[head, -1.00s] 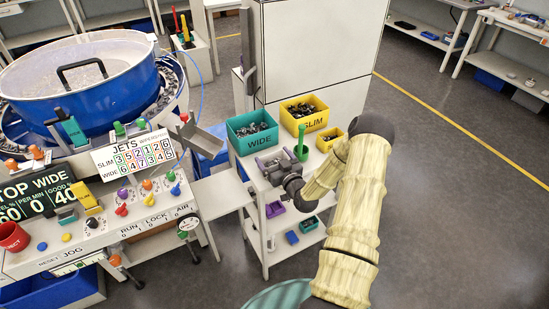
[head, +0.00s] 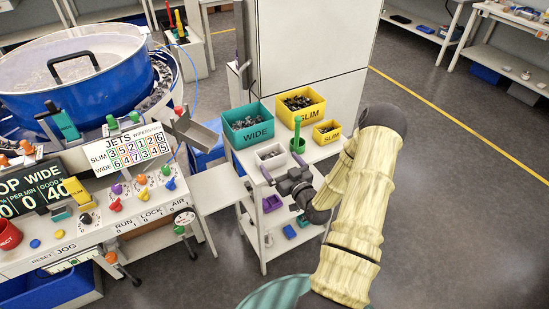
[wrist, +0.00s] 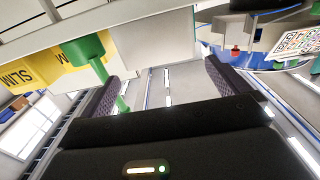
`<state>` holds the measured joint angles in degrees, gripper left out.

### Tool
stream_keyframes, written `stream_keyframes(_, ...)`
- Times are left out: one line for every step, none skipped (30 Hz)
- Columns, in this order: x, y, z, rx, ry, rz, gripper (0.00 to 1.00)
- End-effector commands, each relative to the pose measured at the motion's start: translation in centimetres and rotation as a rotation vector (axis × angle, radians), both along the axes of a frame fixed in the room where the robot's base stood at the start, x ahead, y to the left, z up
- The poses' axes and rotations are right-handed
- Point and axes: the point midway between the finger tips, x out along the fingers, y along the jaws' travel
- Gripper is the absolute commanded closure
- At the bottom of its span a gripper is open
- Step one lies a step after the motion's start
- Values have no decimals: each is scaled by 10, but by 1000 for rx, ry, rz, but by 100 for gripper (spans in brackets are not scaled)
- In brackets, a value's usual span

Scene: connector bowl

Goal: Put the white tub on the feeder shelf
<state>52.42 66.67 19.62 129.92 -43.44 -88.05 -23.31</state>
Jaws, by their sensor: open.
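The white tub (head: 270,154) stands on the top of a white cart, in front of the teal WIDE bin, with some grey contents. My gripper (head: 278,175) is open and empty at the near side of the tub. In the wrist view, my two fingers (wrist: 163,78) are spread apart, with a pale box-like surface beyond them that seems to be the tub (wrist: 155,40). I cannot tell whether they touch it. A flat white shelf (head: 218,190) juts out between the feeder machine and the cart. It looks like the feeder shelf and is bare.
The teal WIDE bin (head: 248,126), yellow SLIM bin (head: 300,104), small yellow SLIM bin (head: 326,133) and green cup with a tall handle (head: 298,143) crowd the cart top. A metal chute (head: 193,131) hangs above the shelf. Floor to the right is clear.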

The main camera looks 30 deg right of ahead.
Motion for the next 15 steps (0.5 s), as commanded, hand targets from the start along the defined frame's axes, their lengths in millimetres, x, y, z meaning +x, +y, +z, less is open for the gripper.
stream_keyframes(-10, -1, -3, 0, 2, -2, 0)
stream_keyframes(-16, -1, -3, -1, 3, -2, 0)
stream_keyframes(-23, -1, -2, 0, 1, -1, 0)
stream_keyframes(-27, -2, -2, -1, 1, -2, 0)
stream_keyframes(-31, -2, -2, 0, 2, -2, 0)
stream_keyframes(-36, -2, -1, 0, 1, -1, 0)
stream_keyframes(-38, -2, -1, -1, 0, -1, 0)
stream_keyframes(-40, -2, -1, 0, 0, -1, 0)
stream_keyframes(-42, -2, -1, 0, 0, -1, 0)
stream_keyframes(-43, -2, 0, 0, 0, -1, 0)
stream_keyframes(-44, -2, 0, -1, 0, -1, 0)
stream_keyframes(-44, -1, 0, -1, 0, 0, 0)
stream_keyframes(-44, -1, 0, -1, -1, 0, 0)
stream_keyframes(-44, -2, 0, -1, -1, 0, 0)
stream_keyframes(-44, -2, 0, -1, -1, 0, 0)
